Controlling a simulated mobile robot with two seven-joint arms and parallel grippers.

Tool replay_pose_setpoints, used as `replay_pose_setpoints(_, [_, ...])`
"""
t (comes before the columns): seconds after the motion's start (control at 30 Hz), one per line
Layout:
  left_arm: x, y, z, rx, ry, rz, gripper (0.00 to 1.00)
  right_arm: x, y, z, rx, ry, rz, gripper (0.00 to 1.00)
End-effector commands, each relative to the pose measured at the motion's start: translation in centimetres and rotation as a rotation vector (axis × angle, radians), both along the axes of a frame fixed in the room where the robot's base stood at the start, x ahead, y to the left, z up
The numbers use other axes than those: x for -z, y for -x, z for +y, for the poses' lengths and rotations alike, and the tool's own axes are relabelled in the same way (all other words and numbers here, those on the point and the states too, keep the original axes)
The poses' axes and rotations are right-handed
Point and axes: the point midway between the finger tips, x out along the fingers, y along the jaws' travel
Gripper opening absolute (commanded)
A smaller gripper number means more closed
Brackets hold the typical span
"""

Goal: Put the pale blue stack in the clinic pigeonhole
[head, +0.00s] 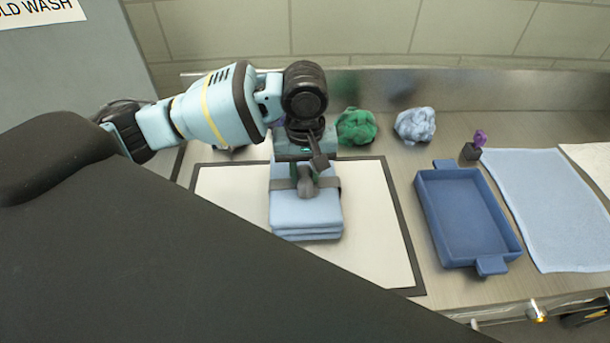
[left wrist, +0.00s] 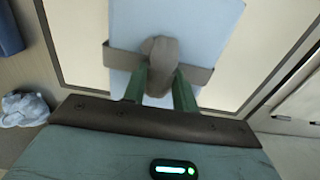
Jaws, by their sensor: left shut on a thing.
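The pale blue stack (head: 305,217) is a pile of folded cloths on a white mat with a dark border (head: 378,232). A grey-brown band with a knob-like grip (head: 306,186) runs across its top. My left gripper (head: 303,178) is above the stack, and its green fingers are shut on the knob. The left wrist view shows the fingers (left wrist: 160,88) on both sides of the knob, with the stack (left wrist: 180,22) beyond. I cannot tell whether the stack is lifted off the mat. No pigeonhole can be made out. My right gripper is not in view.
A blue tray with handles (head: 470,218) lies right of the mat. A flat light blue cloth (head: 550,208) is further right. Crumpled green (head: 356,127) and pale blue (head: 415,125) cloths lie behind, near the metal back edge. A small purple item (head: 480,139) stands behind the tray.

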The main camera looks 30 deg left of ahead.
Motion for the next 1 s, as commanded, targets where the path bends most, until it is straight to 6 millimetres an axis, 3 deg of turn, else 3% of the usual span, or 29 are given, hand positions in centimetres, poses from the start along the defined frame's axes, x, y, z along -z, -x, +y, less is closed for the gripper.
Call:
replay_pose_setpoints(0.13, [1.5, -0.1, 0.0, -0.002, 0.001, -0.004, 0.0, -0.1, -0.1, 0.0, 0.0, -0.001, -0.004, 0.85])
replay_pose_setpoints(0.5, [1.9, -0.1, 0.0, -0.001, 0.002, -0.003, 0.0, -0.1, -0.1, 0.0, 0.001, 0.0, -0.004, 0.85])
replay_pose_setpoints(0.53, [2.0, 0.0, 0.0, -0.001, 0.001, -0.001, 0.29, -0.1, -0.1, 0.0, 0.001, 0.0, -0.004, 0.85])
replay_pose_setpoints(0.7, [2.0, 0.0, 0.0, -0.001, 0.0, -0.001, 0.5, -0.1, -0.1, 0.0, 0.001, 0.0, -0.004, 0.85])
replay_pose_setpoints(1.0, [1.8, 0.0, 0.0, -0.001, 0.0, -0.002, 0.5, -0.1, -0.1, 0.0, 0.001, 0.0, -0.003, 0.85])
